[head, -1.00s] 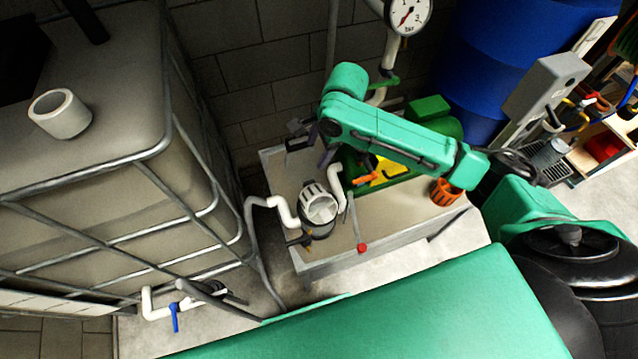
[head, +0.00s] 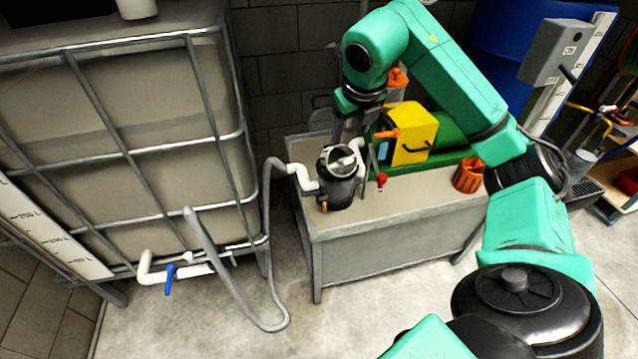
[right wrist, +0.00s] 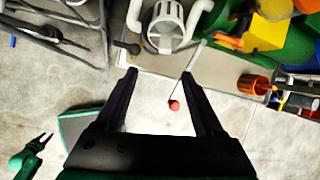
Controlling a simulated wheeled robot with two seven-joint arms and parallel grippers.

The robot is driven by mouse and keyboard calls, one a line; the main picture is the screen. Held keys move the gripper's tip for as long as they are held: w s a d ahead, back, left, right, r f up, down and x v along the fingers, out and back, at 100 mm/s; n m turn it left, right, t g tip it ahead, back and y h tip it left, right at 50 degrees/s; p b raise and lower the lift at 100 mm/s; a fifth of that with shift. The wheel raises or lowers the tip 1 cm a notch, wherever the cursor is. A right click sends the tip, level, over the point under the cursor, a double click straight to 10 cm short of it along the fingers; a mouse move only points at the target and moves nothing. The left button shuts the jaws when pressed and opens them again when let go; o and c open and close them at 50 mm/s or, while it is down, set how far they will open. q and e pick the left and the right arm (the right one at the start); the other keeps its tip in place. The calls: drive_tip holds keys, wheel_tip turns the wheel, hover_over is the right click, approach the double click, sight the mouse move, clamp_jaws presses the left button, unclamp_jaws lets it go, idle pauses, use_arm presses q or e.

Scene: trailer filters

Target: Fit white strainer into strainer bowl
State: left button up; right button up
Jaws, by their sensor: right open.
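The strainer bowl (head: 341,192) is a dark round housing on the bench, with a white pipe joining it at the left. The white strainer (head: 344,161) shows at the bowl's mouth, partly shadowed; how deep it sits I cannot tell. In the right wrist view the slotted white strainer (right wrist: 168,22) shows near the top edge. My right gripper (head: 345,136) is above and just behind the bowl in the head view. Its two dark fingers (right wrist: 159,76) are apart and empty in the right wrist view. My left gripper (right wrist: 44,140) appears small at lower left there, its jaws unclear.
A red-knobbed rod (head: 381,181) stands right of the bowl. A yellow box (head: 412,133) with an orange handle and an orange cup (head: 468,175) are on the bench (head: 420,192). A large caged tank (head: 150,130) and a grey hose (head: 268,220) are at left.

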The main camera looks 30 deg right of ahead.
sight(348, 159)
drive_tip(key=shift+g, duration=0.3)
drive_tip(key=x, duration=1)
drive_tip(key=d+x, duration=0.1)
drive_tip(key=x, duration=0.4)
drive_tip(key=shift+w+d+b, duration=0.1)
drive_tip(key=shift+w+b, duration=0.1)
drive_tip(key=shift+b, duration=0.1)
drive_tip(key=shift+r, duration=0.1)
clamp_jaws()
